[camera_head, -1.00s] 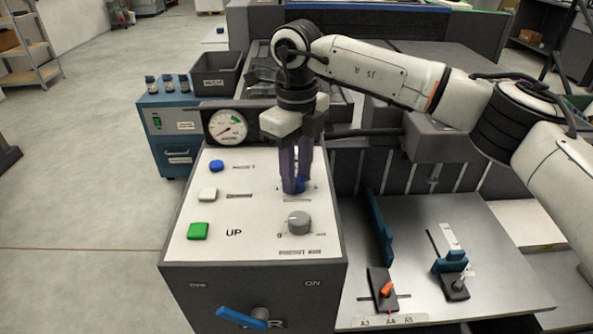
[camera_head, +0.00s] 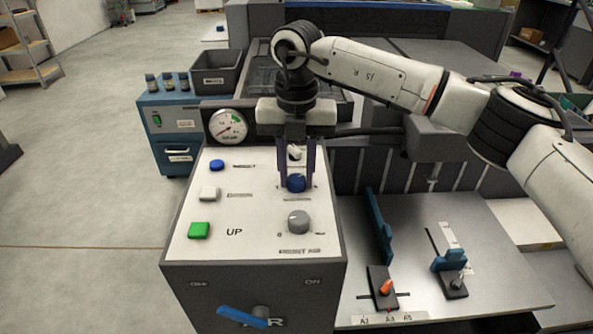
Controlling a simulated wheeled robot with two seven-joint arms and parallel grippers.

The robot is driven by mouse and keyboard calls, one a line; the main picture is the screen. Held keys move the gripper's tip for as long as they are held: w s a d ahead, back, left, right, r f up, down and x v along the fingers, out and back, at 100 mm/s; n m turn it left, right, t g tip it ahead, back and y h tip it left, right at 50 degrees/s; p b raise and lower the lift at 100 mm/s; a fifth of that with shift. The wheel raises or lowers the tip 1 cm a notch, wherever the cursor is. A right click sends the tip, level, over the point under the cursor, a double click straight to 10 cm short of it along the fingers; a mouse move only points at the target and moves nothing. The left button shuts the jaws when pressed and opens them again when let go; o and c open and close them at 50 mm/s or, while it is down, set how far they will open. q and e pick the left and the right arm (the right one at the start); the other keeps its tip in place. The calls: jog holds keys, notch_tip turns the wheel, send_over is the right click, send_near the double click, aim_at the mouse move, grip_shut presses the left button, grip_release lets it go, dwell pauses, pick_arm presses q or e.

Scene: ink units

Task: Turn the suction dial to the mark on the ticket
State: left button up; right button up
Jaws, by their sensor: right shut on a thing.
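The suction dial, a blue knob (camera_head: 296,183), stands on the sloped control panel (camera_head: 262,198), above a grey knob (camera_head: 299,221). My right gripper (camera_head: 296,181) points down from above, shut on the blue knob with one finger on each side of it. The knob's scale marks are partly hidden by the fingers and too small to read. A round gauge (camera_head: 228,127) with a red needle and a green zone stands at the panel's upper left corner. I cannot make out a ticket for certain. My left gripper is not in view.
The panel's left side has a blue button (camera_head: 217,165), a white button (camera_head: 209,194) and a green button (camera_head: 199,230). A blue lever (camera_head: 242,317) is on the box front. The grey feed table (camera_head: 505,285) at right carries blue guides and an orange-tipped slider (camera_head: 384,287).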

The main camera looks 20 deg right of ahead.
aim_at(297, 178)
jog(key=m, duration=0.4)
jog(key=shift+r+m, duration=0.1)
jog(key=shift+m, duration=0.2)
jog(key=shift+w+m, duration=0.1)
jog(key=shift+m, duration=1.5)
jog(key=o, duration=1)
jog(key=shift+o, duration=0.2)
notch_tip(297, 178, up, 10)
jog(key=shift+r, duration=0.15)
